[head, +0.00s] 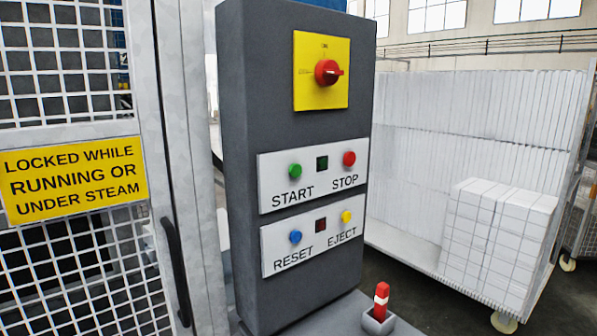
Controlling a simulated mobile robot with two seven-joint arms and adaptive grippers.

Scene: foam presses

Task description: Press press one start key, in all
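The press control box (245,120) is a dark grey upright pillar in the middle of the head view. Its upper white plate holds a green start key (295,171) above the word START and a red stop key (349,159) above STOP. A small dark green square lamp (322,164) sits between them. The lower plate has a blue reset key (295,237), a dark red square lamp (321,225) and a yellow eject key (346,217). Nothing covers the keys. Neither of my grippers shows in this view.
A red rotary switch (327,72) sits on a yellow plate above. A mesh gate (75,260) with a yellow warning sign (73,179) and a dark handle (177,272) stands at left. A red-and-white peg (381,301) stands before the box. A cart of white foam blocks (490,240) stands at right.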

